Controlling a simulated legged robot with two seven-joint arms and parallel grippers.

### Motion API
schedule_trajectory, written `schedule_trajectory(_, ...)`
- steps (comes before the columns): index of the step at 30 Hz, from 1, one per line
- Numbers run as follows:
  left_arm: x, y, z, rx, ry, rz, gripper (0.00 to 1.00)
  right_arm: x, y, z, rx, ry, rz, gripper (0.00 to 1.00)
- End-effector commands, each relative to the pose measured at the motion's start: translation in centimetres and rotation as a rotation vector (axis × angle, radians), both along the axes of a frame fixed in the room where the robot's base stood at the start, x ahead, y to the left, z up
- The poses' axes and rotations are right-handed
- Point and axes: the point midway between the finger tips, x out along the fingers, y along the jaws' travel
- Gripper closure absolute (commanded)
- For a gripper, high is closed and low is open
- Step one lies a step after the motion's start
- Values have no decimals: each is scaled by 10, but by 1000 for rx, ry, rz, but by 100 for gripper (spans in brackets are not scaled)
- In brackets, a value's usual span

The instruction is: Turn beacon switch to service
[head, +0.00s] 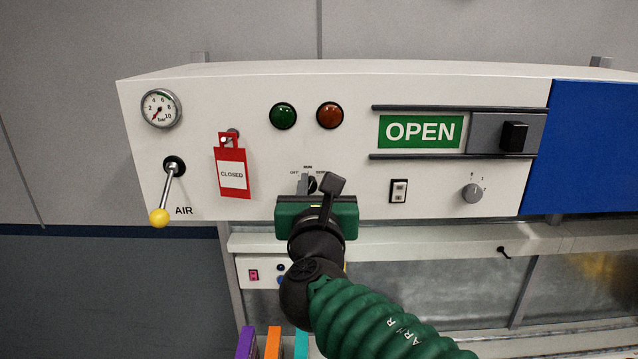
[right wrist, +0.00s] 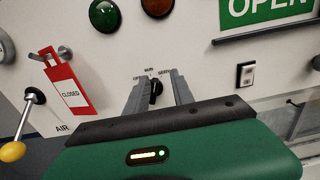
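The beacon switch (head: 312,184) is a small dark rotary knob on the white panel, with OFF, RUN and a partly hidden third label around it. It also shows in the right wrist view (right wrist: 155,87), where it looks roughly upright, below the RUN mark. My right gripper (right wrist: 158,93) is open, with one grey finger on each side of the knob. I cannot tell whether the fingers touch it. In the head view my right gripper (head: 311,187) covers the knob's lower part. My left gripper is not in view.
A red CLOSED tag (head: 232,172) and a yellow-tipped AIR lever (head: 161,214) are to the left. Green (head: 283,116) and red (head: 330,115) lamps sit above. A rocker switch (head: 398,190), a grey dial (head: 473,194) and an OPEN slider (head: 514,136) are to the right.

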Motion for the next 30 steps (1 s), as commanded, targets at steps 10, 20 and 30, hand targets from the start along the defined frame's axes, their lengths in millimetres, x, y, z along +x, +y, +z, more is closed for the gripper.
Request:
schedule_trajectory(10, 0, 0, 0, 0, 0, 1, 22, 2, -1, -5, 0, 9, 7, 100)
schedule_trajectory(20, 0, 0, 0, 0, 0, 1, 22, 3, -4, -5, 0, 9, 1, 100)
schedule_trajectory(30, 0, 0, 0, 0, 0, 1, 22, 3, -4, -5, 0, 9, 1, 100)
